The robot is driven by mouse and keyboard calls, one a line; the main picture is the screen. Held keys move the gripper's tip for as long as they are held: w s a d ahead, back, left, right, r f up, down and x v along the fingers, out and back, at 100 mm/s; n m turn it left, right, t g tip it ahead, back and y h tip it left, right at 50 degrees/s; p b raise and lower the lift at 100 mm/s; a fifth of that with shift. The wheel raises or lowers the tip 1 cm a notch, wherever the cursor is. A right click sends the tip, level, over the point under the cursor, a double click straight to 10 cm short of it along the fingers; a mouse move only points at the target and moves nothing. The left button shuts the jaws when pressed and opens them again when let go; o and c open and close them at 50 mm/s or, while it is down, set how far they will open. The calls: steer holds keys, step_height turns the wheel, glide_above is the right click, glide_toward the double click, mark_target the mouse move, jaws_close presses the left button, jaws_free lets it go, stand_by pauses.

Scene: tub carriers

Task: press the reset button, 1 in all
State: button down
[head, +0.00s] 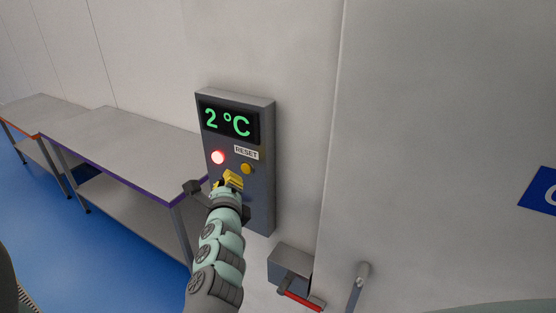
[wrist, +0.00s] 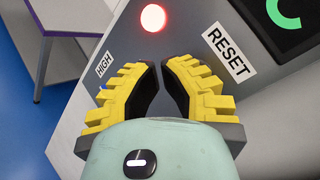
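The yellow-orange reset button (head: 246,168) sits on a grey wall panel (head: 265,150), just under the RESET label (head: 246,153). That label also shows in the wrist view (wrist: 229,53), to the right of my fingertips. The button itself does not show in the wrist view. My gripper (head: 231,175) has yellow ribbed fingers and is in front of the panel, left of and slightly below the button in the head view. In the wrist view my gripper (wrist: 161,66) has its fingers drawn close together, with a narrow gap and nothing between them. I see no contact with the button.
A lit red lamp (head: 218,157) is left of the button. A display (head: 228,122) reads 2 °C. A HIGH label (wrist: 104,64) shows left of my fingers. A steel table (head: 125,145) stands left. A grey box (head: 291,262) and a red handle (head: 303,301) are below right.

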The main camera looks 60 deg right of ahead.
mark_target(246, 169)
steer(key=shift+d, duration=0.95)
steer(key=c, duration=1.6)
jaws_free()
jaws_close()
steer(key=shift+a, duration=0.1)
steer(key=shift+b, duration=0.3)
steer(key=shift+d, duration=0.45)
